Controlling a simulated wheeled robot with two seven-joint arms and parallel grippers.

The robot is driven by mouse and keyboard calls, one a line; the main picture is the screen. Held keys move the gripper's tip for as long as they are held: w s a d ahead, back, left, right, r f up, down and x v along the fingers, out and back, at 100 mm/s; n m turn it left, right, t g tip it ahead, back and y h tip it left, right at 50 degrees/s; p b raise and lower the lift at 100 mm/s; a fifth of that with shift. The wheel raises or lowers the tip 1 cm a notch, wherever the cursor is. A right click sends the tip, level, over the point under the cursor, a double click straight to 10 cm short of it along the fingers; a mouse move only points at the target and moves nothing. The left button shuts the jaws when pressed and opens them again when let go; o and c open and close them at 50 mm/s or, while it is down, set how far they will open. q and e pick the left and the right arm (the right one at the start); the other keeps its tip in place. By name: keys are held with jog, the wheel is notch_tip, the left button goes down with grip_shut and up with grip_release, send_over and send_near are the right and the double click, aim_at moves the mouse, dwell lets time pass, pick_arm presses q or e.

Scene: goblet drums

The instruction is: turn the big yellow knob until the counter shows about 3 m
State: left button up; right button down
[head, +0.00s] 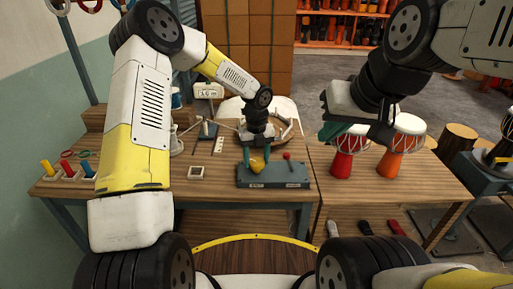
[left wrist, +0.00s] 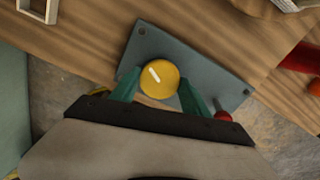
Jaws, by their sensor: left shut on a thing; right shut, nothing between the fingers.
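The big yellow knob (head: 257,166) sits on a grey-blue control box (head: 290,178) at the table's front edge. My left gripper (head: 254,158) reaches down from above and is shut on the knob. In the left wrist view the knob (left wrist: 159,80) shows a white mark slanting up-left, between the green fingers of my left gripper (left wrist: 159,86). The counter (head: 208,92) stands at the back of the table; its small digits seem to read about 1.6 m. My right gripper (head: 345,132) is shut and empty, raised over the right-hand table by the drums.
A red-topped lever (head: 287,156) stands on the box, right of the knob. Red (head: 342,165) and orange (head: 391,160) goblet drums stand on the right table. Cardboard boxes (head: 245,50) are stacked behind.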

aim_at(257, 161)
pick_arm(q)
jog(key=o, duration=1.4)
jog(key=shift+c, duration=0.2)
jog(key=shift+r, duration=3.9)
